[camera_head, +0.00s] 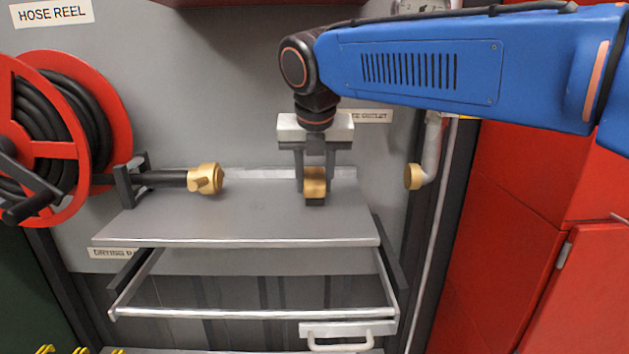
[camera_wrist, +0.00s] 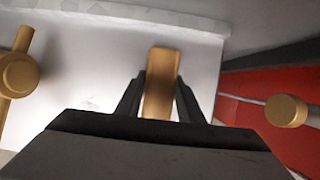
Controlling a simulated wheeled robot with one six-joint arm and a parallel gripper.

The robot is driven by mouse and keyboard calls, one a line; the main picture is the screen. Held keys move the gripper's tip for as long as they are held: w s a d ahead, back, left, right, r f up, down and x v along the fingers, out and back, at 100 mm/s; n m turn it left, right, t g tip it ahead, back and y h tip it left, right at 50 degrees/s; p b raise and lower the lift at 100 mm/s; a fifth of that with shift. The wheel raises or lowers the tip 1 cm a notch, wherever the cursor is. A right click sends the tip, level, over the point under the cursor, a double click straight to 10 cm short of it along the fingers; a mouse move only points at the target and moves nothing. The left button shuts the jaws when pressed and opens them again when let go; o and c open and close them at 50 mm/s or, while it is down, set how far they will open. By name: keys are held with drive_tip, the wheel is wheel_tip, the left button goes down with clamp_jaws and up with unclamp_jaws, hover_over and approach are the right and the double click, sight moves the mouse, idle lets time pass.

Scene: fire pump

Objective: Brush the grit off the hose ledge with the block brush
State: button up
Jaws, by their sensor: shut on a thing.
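My gripper (camera_head: 314,172) is shut on the block brush (camera_head: 314,183), a tan block with a dark underside. It holds the brush over the right part of the grey hose ledge (camera_head: 240,220). I cannot tell whether the brush touches the ledge. In the wrist view the brush (camera_wrist: 161,80) sits between the two dark fingers, over the pale ledge (camera_wrist: 90,60). Faint small specks show on the ledge left of the brush in the wrist view; I cannot tell for sure that they are grit.
A brass hose nozzle (camera_head: 205,179) reaches over the ledge's left part from the red hose reel (camera_head: 60,140). A brass-capped outlet pipe (camera_head: 414,177) is right of the ledge. A drying rack frame (camera_head: 250,312) is below. Red cabinets (camera_head: 530,200) stand at right.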

drive_tip(key=shift+r, duration=2.95)
drive_tip(key=shift+r, duration=0.1)
drive_tip(key=shift+r, duration=1.55)
drive_tip(key=shift+s, duration=0.1)
